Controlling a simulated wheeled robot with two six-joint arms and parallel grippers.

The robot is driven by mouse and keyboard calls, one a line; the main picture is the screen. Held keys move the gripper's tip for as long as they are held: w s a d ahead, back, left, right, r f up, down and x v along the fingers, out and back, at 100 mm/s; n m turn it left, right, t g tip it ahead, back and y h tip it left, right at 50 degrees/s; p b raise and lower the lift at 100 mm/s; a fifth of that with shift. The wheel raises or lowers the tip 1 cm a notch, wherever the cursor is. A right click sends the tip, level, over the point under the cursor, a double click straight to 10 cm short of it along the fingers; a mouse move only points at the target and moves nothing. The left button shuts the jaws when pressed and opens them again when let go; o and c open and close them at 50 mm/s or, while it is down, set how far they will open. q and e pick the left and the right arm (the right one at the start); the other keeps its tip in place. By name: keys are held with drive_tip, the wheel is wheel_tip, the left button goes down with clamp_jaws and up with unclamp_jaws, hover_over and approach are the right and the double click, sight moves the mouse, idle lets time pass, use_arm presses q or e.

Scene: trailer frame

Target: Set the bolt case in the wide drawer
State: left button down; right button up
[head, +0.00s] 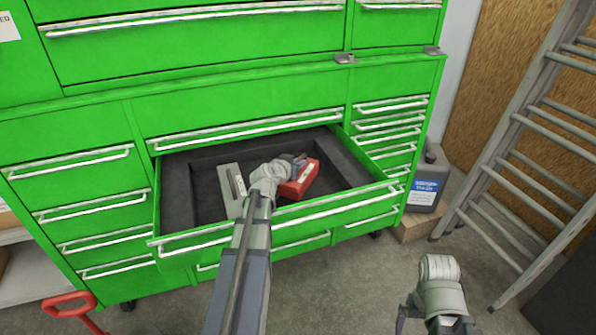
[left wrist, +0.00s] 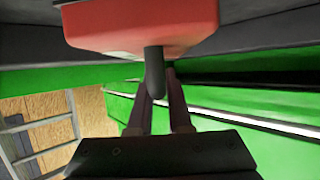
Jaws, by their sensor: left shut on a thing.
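A red case (head: 300,179) with a pale label is inside the open wide drawer (head: 174,198), right of its middle. My left gripper (head: 299,161) reaches over the drawer front and is at the case. In the left wrist view, the jaws (left wrist: 160,82) are shut on the dark handle of the red case (left wrist: 140,25). I cannot tell whether the case touches the drawer floor. My right gripper (head: 437,324) is at the bottom right, outside the drawer, its tips cut off by the picture edge.
A grey case (head: 232,186) lies in the drawer left of the red one, partly behind my left arm. The green cabinet (head: 80,125) has several closed drawers around. A ladder (head: 520,140) and a grey jug (head: 428,180) stand at the right. A red-handled thing (head: 70,304) is at lower left.

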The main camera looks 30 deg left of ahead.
sight(289, 183)
use_arm(q)
drive_tip(key=shift+f, duration=0.2)
drive_tip(key=shift+f, duration=0.2)
drive_tip(key=c, duration=0.8)
unclamp_jaws()
drive_tip(key=shift+r, duration=0.1)
drive_tip(key=shift+c, duration=0.2)
drive_tip(key=shift+s+r, duration=0.1)
drive_tip(key=shift+r, duration=0.1)
drive_tip(key=p+v, duration=0.3)
drive_tip(key=v, duration=0.4)
drive_tip(key=shift+s, duration=0.25)
